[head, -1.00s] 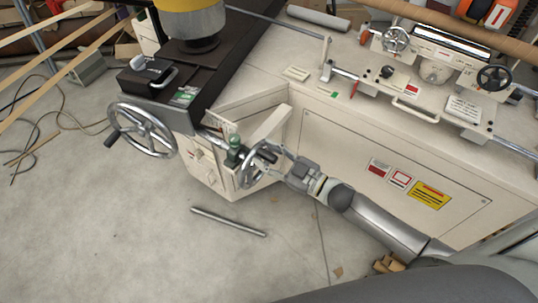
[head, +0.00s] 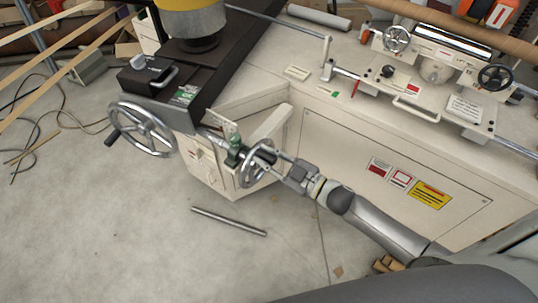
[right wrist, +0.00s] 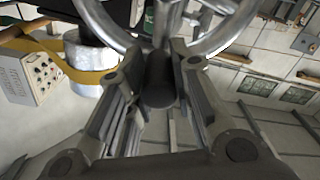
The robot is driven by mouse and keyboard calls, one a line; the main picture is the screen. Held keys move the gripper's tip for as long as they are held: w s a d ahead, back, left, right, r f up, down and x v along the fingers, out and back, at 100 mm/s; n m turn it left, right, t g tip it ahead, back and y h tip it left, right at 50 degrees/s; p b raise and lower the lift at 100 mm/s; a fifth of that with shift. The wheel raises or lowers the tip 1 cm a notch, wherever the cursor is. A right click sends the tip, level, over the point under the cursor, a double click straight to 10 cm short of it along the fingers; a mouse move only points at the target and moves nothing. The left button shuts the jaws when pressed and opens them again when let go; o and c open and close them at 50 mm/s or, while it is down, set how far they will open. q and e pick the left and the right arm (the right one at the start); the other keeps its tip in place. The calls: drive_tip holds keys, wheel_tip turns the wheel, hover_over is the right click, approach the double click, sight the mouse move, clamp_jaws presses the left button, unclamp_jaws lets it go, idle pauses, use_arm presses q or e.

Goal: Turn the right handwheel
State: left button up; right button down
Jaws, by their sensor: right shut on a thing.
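The right handwheel (head: 246,174) is the smaller metal wheel on the front of the cream machine, in the middle of the head view. Its rim also crosses the top of the right wrist view (right wrist: 228,32). My right gripper (head: 276,158) is at the wheel's near side, with its arm coming in from the lower right. In the right wrist view its two fingers (right wrist: 160,92) are closed around a dark cylindrical handle (right wrist: 160,78) of the wheel. The gripper hides part of the wheel in the head view. My left gripper is not in view.
A larger handwheel (head: 147,129) with a dark handle stands to the left. A green fitting (head: 233,153) sits beside the right handwheel. A metal bar (head: 228,221) lies on the floor below. The floor in front is mostly clear.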

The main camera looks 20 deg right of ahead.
sight(243, 181)
drive_tip(key=s+a+f+n+b, duration=0.1)
drive_tip(key=n, duration=0.2)
drive_tip(key=s+a+f+n+b, duration=0.1)
drive_tip(key=a+f+n+b, duration=0.1)
drive_tip(key=n, duration=0.2)
drive_tip(key=s+a+f+n+b, duration=0.1)
drive_tip(key=n+b, duration=0.1)
drive_tip(key=n, duration=0.2)
drive_tip(key=shift+s+a+f, duration=0.4)
drive_tip(key=shift+s+a+f+n+b, duration=0.15)
drive_tip(key=shift+f+n+b, duration=0.3)
drive_tip(key=shift+n+b, duration=0.35)
drive_tip(key=shift+s+a+f+n+b, duration=0.1)
drive_tip(key=shift+f+n+b, duration=0.4)
drive_tip(key=shift+n, duration=0.5)
drive_tip(key=c, duration=1.3)
unclamp_jaws()
drive_tip(key=shift+r, duration=0.1)
